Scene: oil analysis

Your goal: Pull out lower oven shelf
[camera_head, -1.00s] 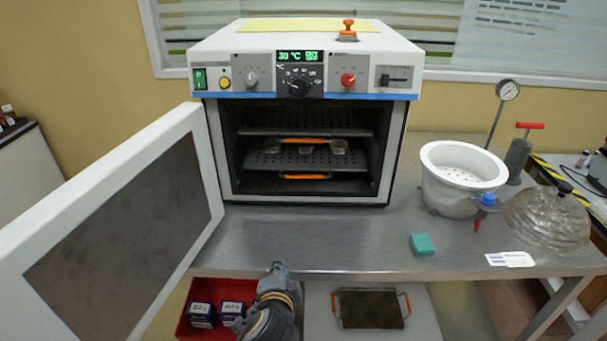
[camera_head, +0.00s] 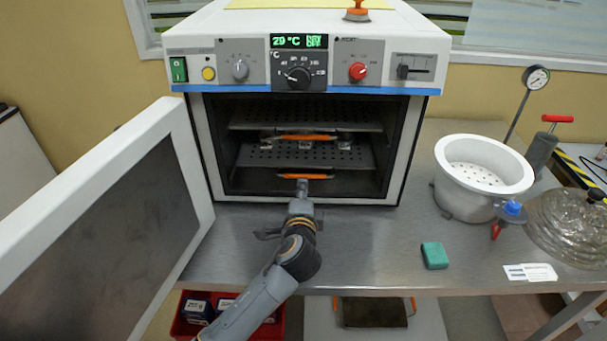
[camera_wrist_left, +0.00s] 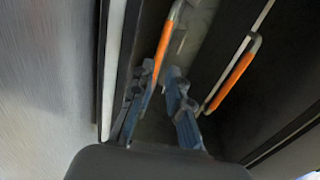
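The white oven (camera_head: 425,150) stands open, its door (camera_head: 90,240) swung out to the left. Inside are an upper perforated shelf (camera_head: 300,117) and a lower perforated shelf (camera_head: 290,157). Orange handles show at the upper shelf (camera_head: 305,138) and at the lower shelf (camera_head: 307,176). My left gripper (camera_head: 301,188) is at the oven mouth, by the lower handle. In the left wrist view its fingers (camera_wrist_left: 155,105) are apart; an orange handle (camera_wrist_left: 168,38) runs down between them, close to the left finger. Contact cannot be told. A second orange handle (camera_wrist_left: 233,78) lies to the right. My right gripper is not in view.
A white pot (camera_head: 480,165), a blue-capped item (camera_head: 511,210), a glass dome (camera_head: 570,225) and a green block (camera_head: 434,256) are on the steel table (camera_head: 375,245). The table is clear in front of the oven.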

